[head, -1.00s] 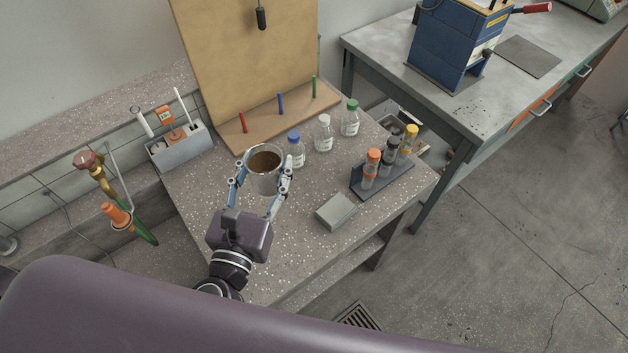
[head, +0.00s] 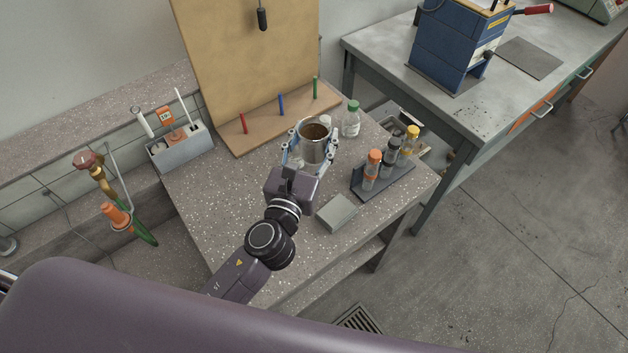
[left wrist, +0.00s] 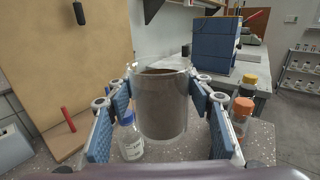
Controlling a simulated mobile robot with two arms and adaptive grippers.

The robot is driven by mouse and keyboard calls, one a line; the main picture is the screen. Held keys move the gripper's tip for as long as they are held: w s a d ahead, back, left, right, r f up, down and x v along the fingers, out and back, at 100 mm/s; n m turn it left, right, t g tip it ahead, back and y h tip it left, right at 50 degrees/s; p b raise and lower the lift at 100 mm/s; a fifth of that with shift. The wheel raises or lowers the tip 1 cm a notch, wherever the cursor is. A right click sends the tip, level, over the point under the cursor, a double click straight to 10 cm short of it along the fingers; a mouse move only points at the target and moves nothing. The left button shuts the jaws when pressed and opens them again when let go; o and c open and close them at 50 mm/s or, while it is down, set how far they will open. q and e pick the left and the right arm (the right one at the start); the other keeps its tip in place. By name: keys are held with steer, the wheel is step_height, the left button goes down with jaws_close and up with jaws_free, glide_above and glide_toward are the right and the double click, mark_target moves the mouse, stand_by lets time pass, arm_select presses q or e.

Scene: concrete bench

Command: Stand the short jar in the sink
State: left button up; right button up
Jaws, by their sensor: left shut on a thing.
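The short jar (head: 314,150) is clear with brown contents. It is upright in my left gripper (head: 311,151), above the speckled bench. In the left wrist view the jar (left wrist: 160,105) sits between the two blue-padded fingers, which are shut on it. A metal basin, seemingly the sink (head: 397,118), shows partly past the bench's far right edge, behind the rack of tubes. The jar is to the left of it and apart from it. My right gripper is not in view.
A green-capped bottle (head: 351,122) stands right of the jar. A blue-capped bottle (left wrist: 130,138) is close below it in the wrist view. A rack (head: 392,180) of capped tubes and a grey block (head: 337,212) stand on the bench. A pegged board (head: 250,75) stands behind.

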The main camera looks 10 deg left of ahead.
arm_select(q)
step_height(320, 180, down, 14)
steer(key=b, duration=0.7)
steer(key=shift+f, duration=0.1)
steer(key=shift+f+b, duration=0.1)
steer(key=shift+b, duration=0.3)
steer(key=o, duration=0.8)
steer(key=shift+f, duration=0.1)
steer(key=o, duration=0.5)
steer(key=shift+c, duration=0.2)
